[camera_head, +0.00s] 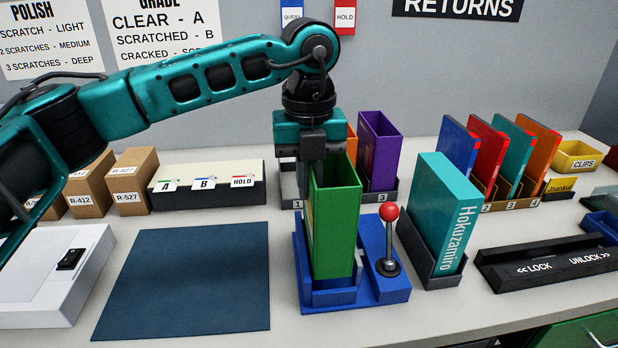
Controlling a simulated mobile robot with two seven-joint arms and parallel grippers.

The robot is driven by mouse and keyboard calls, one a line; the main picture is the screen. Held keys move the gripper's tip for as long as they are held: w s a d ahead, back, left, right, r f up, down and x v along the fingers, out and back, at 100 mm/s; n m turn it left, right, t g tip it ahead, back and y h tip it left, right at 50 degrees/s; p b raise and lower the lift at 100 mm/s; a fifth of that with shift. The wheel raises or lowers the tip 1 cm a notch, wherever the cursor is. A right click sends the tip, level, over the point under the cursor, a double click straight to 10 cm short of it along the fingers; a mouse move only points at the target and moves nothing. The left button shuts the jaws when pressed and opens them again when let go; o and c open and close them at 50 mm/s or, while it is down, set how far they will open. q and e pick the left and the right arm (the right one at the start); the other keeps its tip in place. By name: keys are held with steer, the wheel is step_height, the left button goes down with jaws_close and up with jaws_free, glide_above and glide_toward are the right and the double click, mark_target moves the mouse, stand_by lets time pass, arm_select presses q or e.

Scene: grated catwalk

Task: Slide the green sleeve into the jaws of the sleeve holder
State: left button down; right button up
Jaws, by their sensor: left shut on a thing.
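The green sleeve (335,235) is an open-topped upright box in the middle of the view. Its lower end stands at the blue sleeve holder (385,291), behind the low dark-blue front jaw (334,296). I cannot tell whether it is fully seated. The holder has a lever with a red knob (389,212) on its right side, standing nearly upright. My left gripper (315,163) points down and is shut on the upper back part of the green sleeve. The fingertips are partly hidden by it. My right gripper is not in view.
A teal Hokuzamiro box (445,215) stands in a dark stand close right of the holder. Orange and purple sleeves (380,150) stand in a rack behind. A dark lock bar (550,262) lies at right. The blue mat (185,280) at left is bare.

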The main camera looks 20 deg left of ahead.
mark_target(309, 208)
arm_select(q)
steer(key=shift+f+b, duration=1.85)
steer(key=shift+f, duration=0.8)
steer(key=c, duration=0.8)
jaws_free()
step_height(309, 208, up, 8)
steer(key=p, duration=0.5)
